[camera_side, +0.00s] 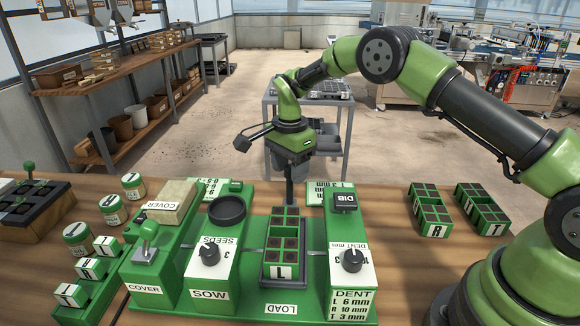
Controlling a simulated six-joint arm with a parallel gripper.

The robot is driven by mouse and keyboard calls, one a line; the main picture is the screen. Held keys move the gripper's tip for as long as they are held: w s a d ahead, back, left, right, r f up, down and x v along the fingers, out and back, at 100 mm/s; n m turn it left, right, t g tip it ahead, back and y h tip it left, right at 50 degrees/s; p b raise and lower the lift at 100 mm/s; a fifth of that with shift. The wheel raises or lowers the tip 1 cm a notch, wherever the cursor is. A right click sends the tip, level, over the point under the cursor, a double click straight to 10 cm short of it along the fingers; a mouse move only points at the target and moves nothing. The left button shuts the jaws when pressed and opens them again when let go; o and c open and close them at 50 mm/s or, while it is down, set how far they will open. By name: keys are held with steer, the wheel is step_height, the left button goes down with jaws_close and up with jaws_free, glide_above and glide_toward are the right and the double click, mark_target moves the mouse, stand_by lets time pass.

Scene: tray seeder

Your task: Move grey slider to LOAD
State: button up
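The grey slider (266,274) sits on the green seeder base between the SOW block and the DENT block, behind the LOAD label (280,309). It carries a green seed tray marked L (283,242), whose cells look dark; the tray covers most of the slider. My gripper (289,203) points down at the far end of that tray. Its narrow dark fingers appear close to the tray's far edge; contact and finger opening cannot be made out.
The SOW block (208,275) with a knob stands left, the DENT block (352,280) right. The COVER lever (147,240) is further left. Green trays R (431,210) and T (483,210) stand right. Labelled jars (76,233) and small label blocks stand left.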

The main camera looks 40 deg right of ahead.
step_height(320, 180, up, 9)
steer(key=shift+r, duration=0.5)
